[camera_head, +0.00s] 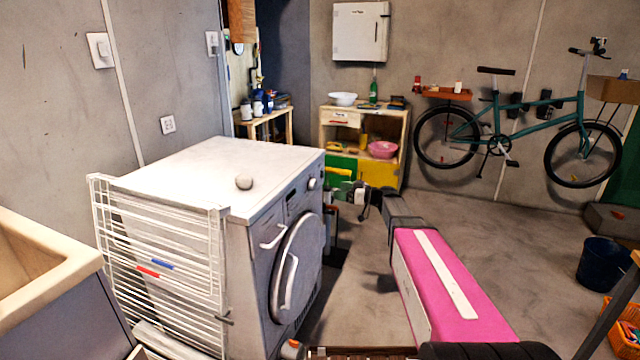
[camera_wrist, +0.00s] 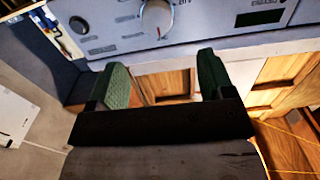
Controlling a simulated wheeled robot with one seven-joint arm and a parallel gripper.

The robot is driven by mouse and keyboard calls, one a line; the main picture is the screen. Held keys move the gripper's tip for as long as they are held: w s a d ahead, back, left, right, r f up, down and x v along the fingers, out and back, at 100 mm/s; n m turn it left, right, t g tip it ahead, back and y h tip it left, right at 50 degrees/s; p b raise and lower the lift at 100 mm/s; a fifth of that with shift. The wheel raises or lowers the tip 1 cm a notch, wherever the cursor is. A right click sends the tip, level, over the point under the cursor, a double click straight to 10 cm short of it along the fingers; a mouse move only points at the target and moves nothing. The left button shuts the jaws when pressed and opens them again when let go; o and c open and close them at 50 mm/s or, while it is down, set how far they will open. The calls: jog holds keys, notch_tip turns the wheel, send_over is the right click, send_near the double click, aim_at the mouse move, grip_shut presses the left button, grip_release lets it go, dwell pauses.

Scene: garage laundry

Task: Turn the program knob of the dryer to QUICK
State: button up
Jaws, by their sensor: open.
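The white dryer (camera_head: 225,170) stands left of centre in the head view, its front facing right. Its round program knob (camera_head: 312,183) sits at the far end of the front panel. In the wrist view the silver-white knob (camera_wrist: 157,18) is at the top middle, with small printed marks around it too small to read. My gripper (camera_head: 352,192) is beside the panel at the knob's end in the head view. In the wrist view my gripper (camera_wrist: 163,72) is open, with two green-padded fingers apart and nothing between them. The knob lies beyond the fingertips, not visibly touched.
A white drying rack (camera_head: 165,255) leans at the dryer's near side. The dryer door handle (camera_head: 289,282) sticks out below the panel. A dark display (camera_wrist: 260,17) is right of the knob. A wooden shelf unit (camera_head: 400,140) stands behind. Open floor (camera_head: 490,230) lies to the right.

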aim_at(316, 184)
jog(key=x, duration=1.1)
jog(key=shift+w+d+r, duration=0.15)
jog(key=shift+w+r, duration=0.1)
jog(key=shift+r, duration=0.05)
jog(key=c, duration=0.9)
